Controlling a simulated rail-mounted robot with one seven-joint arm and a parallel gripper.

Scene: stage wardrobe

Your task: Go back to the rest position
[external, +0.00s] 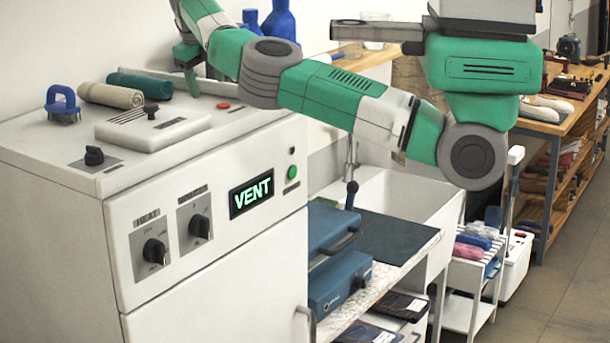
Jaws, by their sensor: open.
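My gripper (191,86) is at the upper left of the external view, pointing down above the back of the white machine's top. It is small in the picture and partly hidden by my own green and grey arm, so the gap between its fingers is hard to see. I see nothing held in it. It is just right of two rolled cloths, a dark green roll (140,82) and a beige roll (111,95). I cannot tell whether it touches the machine's top.
The white machine (215,275) shows "VENT" on its display. A blue-handled brush (62,104) and a raised lid plate (152,126) are on top. Blue bottles (279,20) stand behind my arm. A blue press (337,260), sink (395,195) and cart (468,268) are to the right.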

